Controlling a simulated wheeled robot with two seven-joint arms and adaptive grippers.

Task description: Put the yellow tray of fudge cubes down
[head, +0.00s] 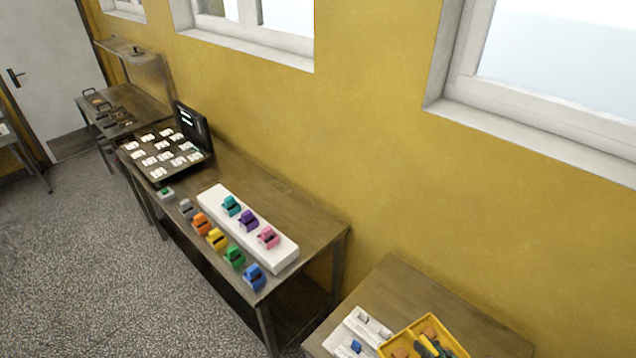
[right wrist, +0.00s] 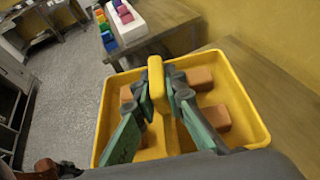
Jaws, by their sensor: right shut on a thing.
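The yellow tray (head: 456,346) shows at the bottom edge of the head view, partly cut off, over the near wooden table. It holds brown fudge cubes (right wrist: 216,117). In the right wrist view the tray (right wrist: 252,112) has a raised yellow handle (right wrist: 157,88) in its middle. My right gripper (right wrist: 158,78) is shut on this handle, with one green finger on each side. The gripper (head: 432,350) is also partly visible in the head view. I cannot tell whether the tray touches the tabletop. My left gripper is out of view.
The near table (head: 400,285) has bare wood behind and right of the tray. A white holder (head: 345,333) with small items stands left of the tray. A farther table (head: 300,205) carries colored blocks, a white board (head: 284,255) and a black tray (head: 150,172) of white pieces.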

